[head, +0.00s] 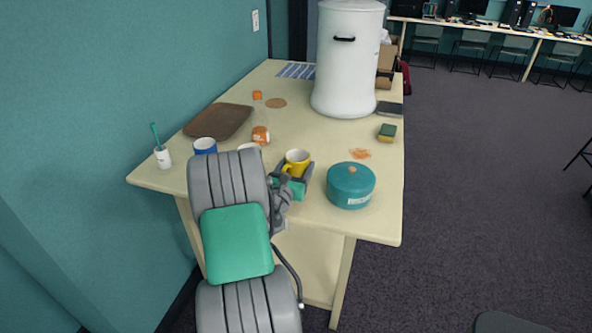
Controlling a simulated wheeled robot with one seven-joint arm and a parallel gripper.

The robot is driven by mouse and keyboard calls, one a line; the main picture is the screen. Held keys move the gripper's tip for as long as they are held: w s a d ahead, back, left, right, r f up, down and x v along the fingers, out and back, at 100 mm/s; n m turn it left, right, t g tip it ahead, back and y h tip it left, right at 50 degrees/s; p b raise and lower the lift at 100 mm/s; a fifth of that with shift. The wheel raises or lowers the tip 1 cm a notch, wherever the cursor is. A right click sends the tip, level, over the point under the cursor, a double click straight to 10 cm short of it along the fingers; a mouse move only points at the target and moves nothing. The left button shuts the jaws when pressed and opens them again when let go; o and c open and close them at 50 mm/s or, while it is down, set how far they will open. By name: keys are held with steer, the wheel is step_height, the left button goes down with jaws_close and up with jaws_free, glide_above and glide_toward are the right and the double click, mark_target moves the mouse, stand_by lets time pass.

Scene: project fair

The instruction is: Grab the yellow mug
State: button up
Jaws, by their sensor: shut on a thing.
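The yellow mug (297,160) is upright near the front of the cream table, with a pale inside and its handle on the left, facing my arm. My gripper (303,174) is at the mug and shut on it, with grey and green parts around its lower body. The mug's lower part and the exact finger contact are hidden by the gripper. I cannot tell whether the mug's base touches the table.
A teal lidded pot (350,186) stands close to the right. A blue mug (205,146) and a white cup with a toothbrush (162,157) stand left. A brown tray (217,121), an orange-labelled bottle (260,134), a sponge (387,133) and a large white canister (347,65) are farther back.

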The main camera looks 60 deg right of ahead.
steer(key=c, duration=0.8)
